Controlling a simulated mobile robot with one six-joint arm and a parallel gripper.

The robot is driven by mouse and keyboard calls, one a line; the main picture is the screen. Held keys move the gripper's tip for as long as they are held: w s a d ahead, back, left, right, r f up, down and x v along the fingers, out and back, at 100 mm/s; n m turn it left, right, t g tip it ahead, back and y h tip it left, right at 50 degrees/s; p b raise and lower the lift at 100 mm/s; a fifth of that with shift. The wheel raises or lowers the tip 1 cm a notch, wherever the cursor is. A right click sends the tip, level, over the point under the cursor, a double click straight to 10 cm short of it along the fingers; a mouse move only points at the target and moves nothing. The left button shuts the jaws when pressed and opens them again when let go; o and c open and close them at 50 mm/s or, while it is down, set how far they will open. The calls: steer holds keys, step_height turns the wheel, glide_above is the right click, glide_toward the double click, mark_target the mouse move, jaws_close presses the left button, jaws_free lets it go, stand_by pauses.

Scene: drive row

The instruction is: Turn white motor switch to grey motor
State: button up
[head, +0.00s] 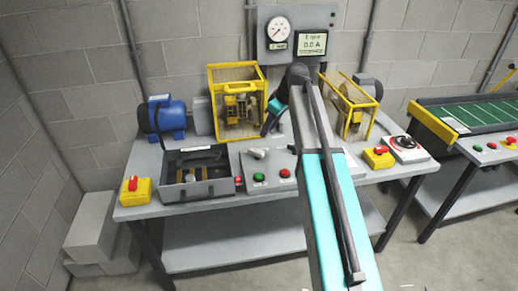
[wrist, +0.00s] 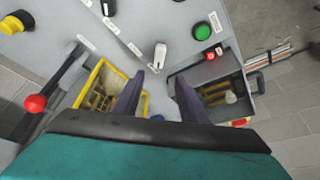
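The white motor switch (head: 258,153) sits on the sloped control panel at the bench's middle, above a green button. In the wrist view, the switch (wrist: 160,55) stands just beyond my fingertips, roughly in line with the gap between them. My gripper (wrist: 157,77) is open and empty, with the fingers apart and not visibly touching the switch. Small labels lie around the switch, too small to read. The grey motor (head: 369,84) is at the back right, partly behind a yellow guard. The blue motor (head: 167,116) is at the back left. My arm hides part of the panel.
Two yellow guard cages (head: 238,100) (head: 347,106) stand at the back of the bench. A green button (head: 259,177) and a red button (head: 285,173) are on the panel. An open grey box (head: 218,187) is left of it. Red-on-yellow stop buttons (head: 134,185) (head: 380,153) sit near both ends.

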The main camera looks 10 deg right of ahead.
mark_target(257, 151)
steer(key=shift+f, duration=0.1)
steer(key=shift+p+x, duration=1.6)
steer(key=shift+x, duration=5.2)
steer(key=shift+d, duration=0.1)
jaws_close()
